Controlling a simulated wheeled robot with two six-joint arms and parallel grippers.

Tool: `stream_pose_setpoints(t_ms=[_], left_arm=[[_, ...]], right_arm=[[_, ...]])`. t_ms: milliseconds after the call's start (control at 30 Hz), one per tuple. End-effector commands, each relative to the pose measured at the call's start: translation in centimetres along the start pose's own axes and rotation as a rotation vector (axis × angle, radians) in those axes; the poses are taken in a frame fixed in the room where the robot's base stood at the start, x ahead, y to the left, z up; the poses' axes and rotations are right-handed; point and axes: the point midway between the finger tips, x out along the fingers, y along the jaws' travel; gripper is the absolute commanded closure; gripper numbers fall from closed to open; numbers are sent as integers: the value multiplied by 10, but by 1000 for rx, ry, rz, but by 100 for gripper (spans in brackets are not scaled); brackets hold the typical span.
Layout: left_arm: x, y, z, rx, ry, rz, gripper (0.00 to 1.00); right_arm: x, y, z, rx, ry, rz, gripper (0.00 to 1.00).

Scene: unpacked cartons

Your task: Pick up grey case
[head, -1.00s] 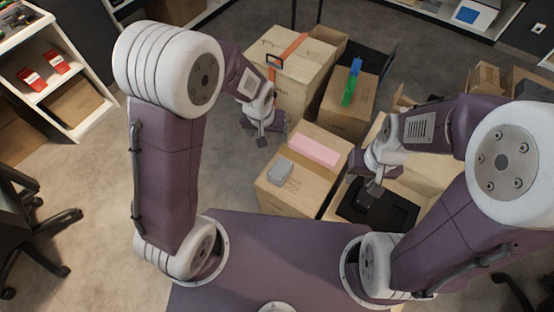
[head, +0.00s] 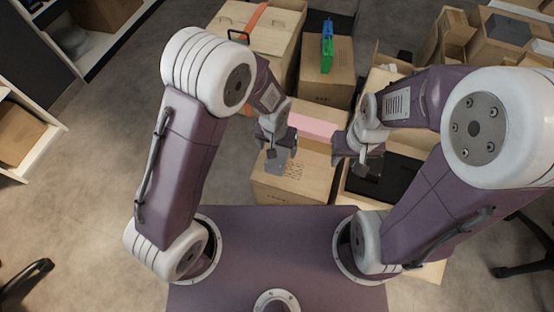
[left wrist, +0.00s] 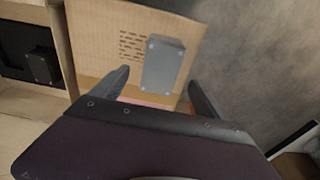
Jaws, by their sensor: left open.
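The grey case (left wrist: 163,65) stands on top of a cardboard box, in view between the two fingers of my left gripper (left wrist: 158,84) in the left wrist view. The fingers are apart and the case is beyond their tips; I see no contact. In the head view my left gripper (head: 280,157) is over the box and partly covers the case. My right gripper (head: 366,160) hangs over the black insert of a carton at the right; its jaw opening is not clear.
The cardboard box (head: 292,190) also carries a pink block (head: 312,126). Behind it are a carton with green and blue items (head: 327,52) and a large carton with an orange strap (head: 254,18). A carton with a black insert (head: 385,175) is at the right.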

Motion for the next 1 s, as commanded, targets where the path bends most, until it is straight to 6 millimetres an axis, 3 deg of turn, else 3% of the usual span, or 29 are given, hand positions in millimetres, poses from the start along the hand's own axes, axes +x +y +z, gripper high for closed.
stream_pose_setpoints(t_ms=[233,433,700,900,1000], left_arm=[[38,0,1,-1,-2,-1,15],[45,0,0,-1,0,0,15],[91,-1,0,-1,-1,0,15],[89,-1,-1,-1,0,0,15],[89,-1,-1,-1,0,0,40]], right_arm=[[22,0,2,0,0,0,64],[25,0,2,0,0,0,64],[53,1,6,0,0,0,64],[50,1,5,0,0,0,64],[50,1,5,0,0,0,64]])
